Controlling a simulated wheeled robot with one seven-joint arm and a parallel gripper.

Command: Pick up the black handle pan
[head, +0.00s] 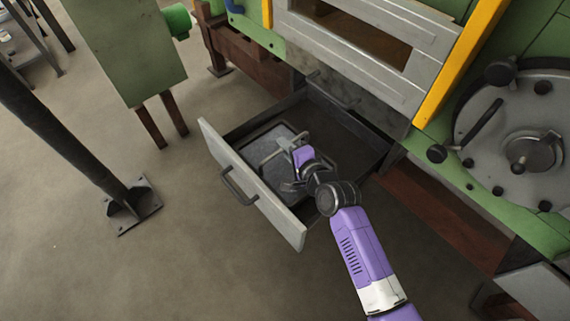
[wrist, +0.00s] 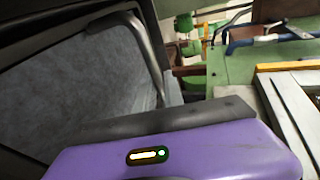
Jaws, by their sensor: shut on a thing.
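A shallow grey pan (head: 262,184) is inside an open drawer (head: 250,195), toward its front panel. A metal handle (head: 268,157), grey rather than black here, stands up over the pan. My gripper (head: 288,146) is shut on this handle, inside the drawer area. My wrist hides the pan's right part. The wrist view shows the pan's grey inner surface (wrist: 70,90) at left, a bent bar of the handle (wrist: 152,52), and my gripper's purple body along the bottom. I cannot tell whether the pan is lifted off the drawer floor.
The drawer front has a dark bar handle (head: 238,186). The green furnace body with a yellow-edged grey frame (head: 345,50) stands behind. A round hatch (head: 515,135) is at right. A dark post (head: 60,130) with a foot plate stands at left. Floor left of the drawer is clear.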

